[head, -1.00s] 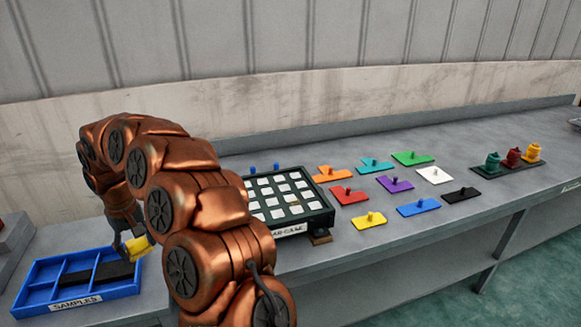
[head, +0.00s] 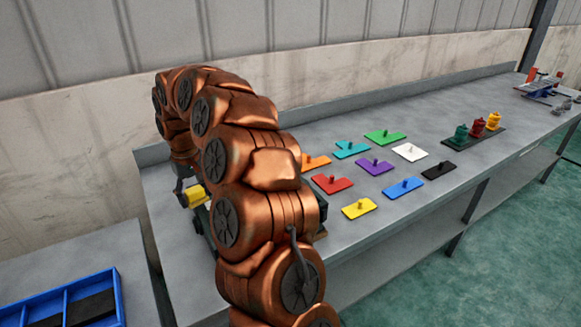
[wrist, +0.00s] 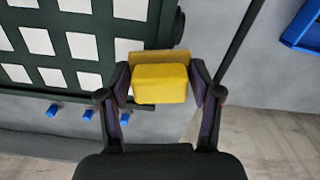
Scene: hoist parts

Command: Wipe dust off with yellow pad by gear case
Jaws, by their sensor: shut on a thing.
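My gripper (wrist: 160,82) is shut on the yellow pad (wrist: 160,84), with one finger on each side of it. In the head view the yellow pad (head: 195,196) shows left of my arm. The gear case (wrist: 152,22) is a dark green frame holding white tiles. In the wrist view the pad is beside its corner; I cannot tell whether they touch. In the head view my arm hides most of the case. I cannot make out dust.
A blue compartment tray (head: 122,296) is at the lower left, also in the wrist view (wrist: 286,38). Several coloured plates with pegs, including a red one (head: 331,184), lie right of my arm. Small blue pegs (wrist: 88,115) are near the case. A gap separates the two benches.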

